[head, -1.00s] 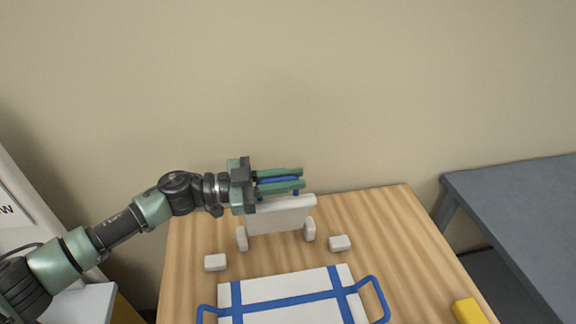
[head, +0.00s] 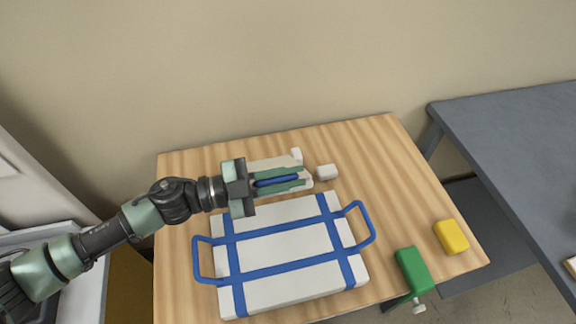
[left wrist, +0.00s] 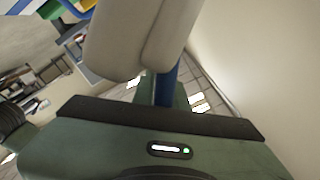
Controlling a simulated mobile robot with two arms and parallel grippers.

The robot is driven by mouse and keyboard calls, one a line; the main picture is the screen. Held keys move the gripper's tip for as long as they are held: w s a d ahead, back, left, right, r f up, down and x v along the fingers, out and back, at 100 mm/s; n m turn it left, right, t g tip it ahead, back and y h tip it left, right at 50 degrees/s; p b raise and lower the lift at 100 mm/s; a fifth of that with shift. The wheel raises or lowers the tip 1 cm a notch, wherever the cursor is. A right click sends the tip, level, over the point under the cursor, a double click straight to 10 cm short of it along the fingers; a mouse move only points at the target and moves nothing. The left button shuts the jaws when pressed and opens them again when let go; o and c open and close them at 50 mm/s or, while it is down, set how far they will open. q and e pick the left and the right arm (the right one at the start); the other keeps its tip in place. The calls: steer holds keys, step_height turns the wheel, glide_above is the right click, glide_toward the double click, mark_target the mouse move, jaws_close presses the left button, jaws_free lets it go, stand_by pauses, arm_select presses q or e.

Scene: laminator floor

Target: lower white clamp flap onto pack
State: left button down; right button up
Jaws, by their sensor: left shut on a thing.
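The white clamp flap (head: 270,163) is at the back of the wooden table in the head view, tilted toward the pack and partly hidden by my gripper. My left gripper (head: 280,181) is shut on its blue handle bar (head: 277,182). In the left wrist view, the pale flap (left wrist: 135,45) is close up, with part of the blue bar (left wrist: 168,85) beside it. The white pack (head: 275,249) with blue straps and side loops lies flat in front of the flap. The gripper is just behind the pack's far edge. My right gripper is not in view.
A small white block (head: 327,172) sits right of the flap. A green clamp-like piece (head: 412,270) and a yellow block (head: 451,237) are at the table's right front. A grey table (head: 510,140) stands to the right, and a beige wall (head: 280,60) behind.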

arm_select(q)
steer(key=shift+f, duration=0.1)
steer(key=c, duration=1.5)
jaws_free()
steer(key=shift+o, duration=0.2)
steer(key=shift+a, duration=0.1)
steer(key=shift+a+f, duration=0.1)
steer(key=shift+a, duration=0.25)
steer(key=a+b, duration=0.1)
steer(key=a, duration=0.2)
steer(key=s+a+b, duration=0.1)
steer(key=a+b, duration=0.1)
steer(key=a, duration=0.1)
steer(key=shift+s+a, duration=0.25)
steer(key=shift+a, duration=0.15)
